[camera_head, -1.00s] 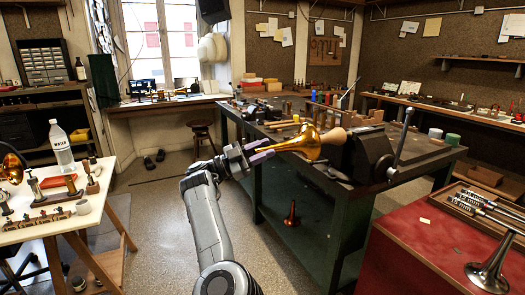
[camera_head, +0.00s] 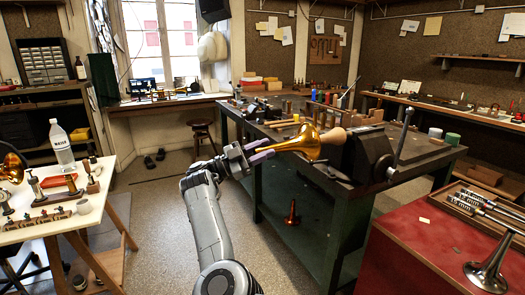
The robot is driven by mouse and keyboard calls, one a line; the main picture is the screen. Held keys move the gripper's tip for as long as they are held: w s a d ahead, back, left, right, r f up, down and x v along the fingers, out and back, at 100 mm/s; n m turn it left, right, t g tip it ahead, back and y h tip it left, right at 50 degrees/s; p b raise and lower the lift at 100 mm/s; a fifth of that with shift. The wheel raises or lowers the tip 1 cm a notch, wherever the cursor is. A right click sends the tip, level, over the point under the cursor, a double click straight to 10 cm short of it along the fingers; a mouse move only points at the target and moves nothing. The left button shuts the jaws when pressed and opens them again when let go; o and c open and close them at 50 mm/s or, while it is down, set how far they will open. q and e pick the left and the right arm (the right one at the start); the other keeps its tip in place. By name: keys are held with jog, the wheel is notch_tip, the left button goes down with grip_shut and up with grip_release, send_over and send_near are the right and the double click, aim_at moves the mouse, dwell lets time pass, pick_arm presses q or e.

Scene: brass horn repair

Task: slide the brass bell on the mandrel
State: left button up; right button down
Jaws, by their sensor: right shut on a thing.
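The brass bell (camera_head: 300,143) is held level in the middle of the head view, its narrow end to the left and its flared mouth to the right. My right gripper (camera_head: 261,156), with purple fingertips, is shut on the bell's narrow end. The pale wooden mandrel (camera_head: 334,136) sticks out left from the dark vise (camera_head: 369,154) on the green bench. The bell's flare covers the mandrel's left end, so I cannot tell how far the mandrel reaches inside it. My left gripper is not in view.
The green bench (camera_head: 302,187) carries several tools behind the bell. A red-topped table (camera_head: 428,240) with another bell (camera_head: 488,268) stands at lower right. A white table (camera_head: 62,222) with a bottle (camera_head: 61,147) is at left.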

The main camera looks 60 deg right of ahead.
aim_at(284, 144)
dwell(0.5)
jog(key=shift+s+d, duration=0.15)
jog(key=shift+s+d+p, duration=0.35)
jog(key=shift+s+d, duration=0.15)
jog(key=shift+d, duration=0.3)
jog(key=shift+s+d, duration=0.45)
jog(key=shift+d, duration=0.35)
jog(key=shift+p, duration=0.35)
dwell(0.6)
